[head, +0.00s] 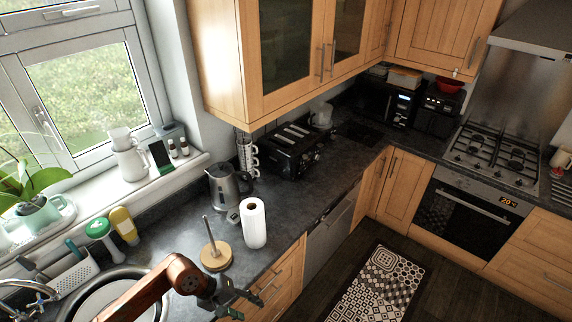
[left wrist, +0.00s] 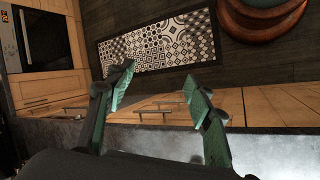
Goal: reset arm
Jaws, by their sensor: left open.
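My left arm (head: 158,284) comes in from the bottom left of the head view, over the sink's right side. My left gripper (head: 246,303) is at the counter's front edge, near the drawers. In the left wrist view its two green fingers (left wrist: 158,92) stand apart with nothing between them. Beyond them are the wooden drawer fronts, the dark floor and the patterned mat (left wrist: 156,44). My right gripper is in neither view.
A wooden towel holder (head: 214,257) and a white paper roll (head: 253,223) stand on the counter beyond my left gripper. A kettle (head: 225,187) and toaster (head: 292,150) are farther back. The round sink (head: 72,302) is at left. The floor beyond the drawers is open around the mat.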

